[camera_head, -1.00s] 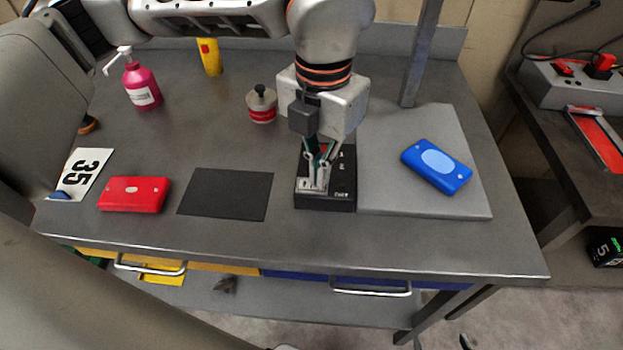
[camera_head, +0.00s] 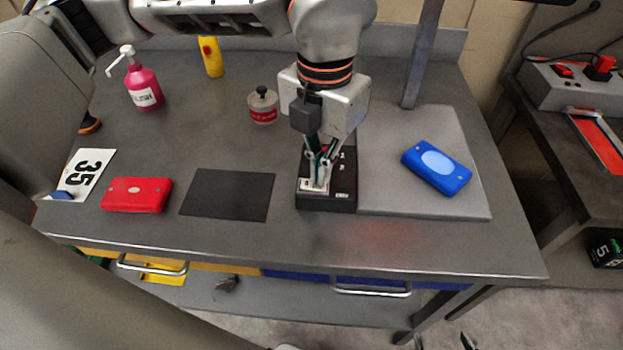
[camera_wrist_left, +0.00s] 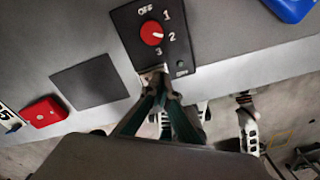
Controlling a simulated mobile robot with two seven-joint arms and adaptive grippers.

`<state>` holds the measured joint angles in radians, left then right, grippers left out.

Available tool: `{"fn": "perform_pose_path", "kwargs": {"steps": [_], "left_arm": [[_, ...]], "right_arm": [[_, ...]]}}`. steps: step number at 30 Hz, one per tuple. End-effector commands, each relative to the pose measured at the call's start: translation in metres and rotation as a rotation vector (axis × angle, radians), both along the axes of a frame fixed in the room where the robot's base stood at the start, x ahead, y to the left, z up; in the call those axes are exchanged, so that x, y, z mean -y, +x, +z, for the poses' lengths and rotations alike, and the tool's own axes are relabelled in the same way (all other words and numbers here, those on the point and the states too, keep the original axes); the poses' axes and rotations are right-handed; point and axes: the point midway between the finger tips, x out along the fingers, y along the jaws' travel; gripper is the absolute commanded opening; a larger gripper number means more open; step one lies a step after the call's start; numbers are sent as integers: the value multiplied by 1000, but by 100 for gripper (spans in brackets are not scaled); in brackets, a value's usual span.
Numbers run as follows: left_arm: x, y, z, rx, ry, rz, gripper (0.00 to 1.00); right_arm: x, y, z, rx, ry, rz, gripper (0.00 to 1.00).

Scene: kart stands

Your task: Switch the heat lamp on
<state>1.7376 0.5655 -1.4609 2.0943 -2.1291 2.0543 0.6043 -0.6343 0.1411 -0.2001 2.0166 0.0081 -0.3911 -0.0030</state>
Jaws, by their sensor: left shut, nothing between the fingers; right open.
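A black control box (camera_head: 345,200) with a red dial (camera_wrist_left: 151,33) stands on the bench; labels OFF, 1, 2 and 3 ring the dial. The dial's white mark points about toward 2. My left gripper (camera_head: 317,183) is shut and empty, pointing down with its tips at the light switch plate on the box's front left. It also shows at the box's edge in the left wrist view (camera_wrist_left: 157,78); its tips hide part of the plate. A faint red glow lies on the bench front. The lamp head is not in view. My right gripper (camera_head: 443,342) barely shows, open, at the bottom edge.
A blue case (camera_head: 437,166) lies on a grey panel (camera_head: 390,200) right of the box. A dark mat (camera_head: 227,195) and red case (camera_head: 136,195) lie left. A metal post (camera_head: 422,60), a red-banded canister (camera_head: 263,106) and pink bottle (camera_head: 143,86) stand behind.

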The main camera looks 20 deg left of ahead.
Motion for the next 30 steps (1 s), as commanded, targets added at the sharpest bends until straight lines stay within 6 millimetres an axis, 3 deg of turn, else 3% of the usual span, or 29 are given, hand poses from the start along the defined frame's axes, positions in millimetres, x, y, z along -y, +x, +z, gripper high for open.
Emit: {"fn": "perform_pose_path", "kwargs": {"steps": [21,30], "left_arm": [[0,0,55,3,-1,0,0],[0,0,56,0,0,0,0]], "right_arm": [[1,23,51,60,0,-1,66],[1,24,53,63,0,-1,66]]}}
